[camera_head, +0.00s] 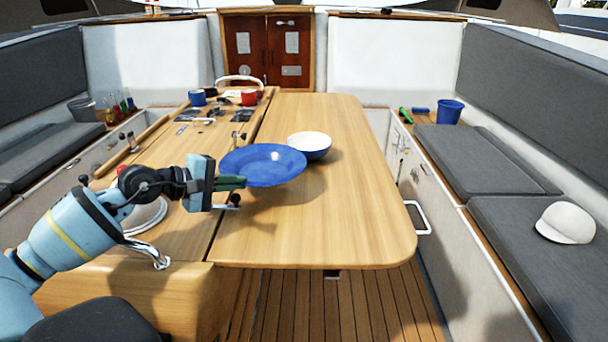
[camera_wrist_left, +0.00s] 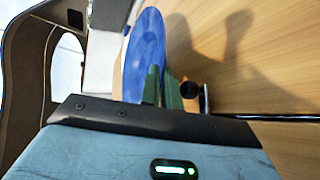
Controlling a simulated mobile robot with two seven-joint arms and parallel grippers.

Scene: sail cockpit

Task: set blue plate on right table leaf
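The blue plate (camera_head: 263,164) is held roughly level above the near left part of the right table leaf (camera_head: 340,215), with its shadow on the wood below. My left gripper (camera_head: 240,182) is shut on the plate's near left rim. In the left wrist view the plate (camera_wrist_left: 146,50) stands beyond the green fingertips (camera_wrist_left: 160,85), which pinch its edge. The plate appears apart from the wood. My right gripper is in neither view.
A white-and-blue bowl (camera_head: 310,145) stands on the right leaf just beyond the plate. A red mug (camera_head: 249,98) and a blue mug (camera_head: 197,97) stand farther back. The leaf's right and near parts are clear. A metal handle (camera_head: 418,217) is beside its right edge.

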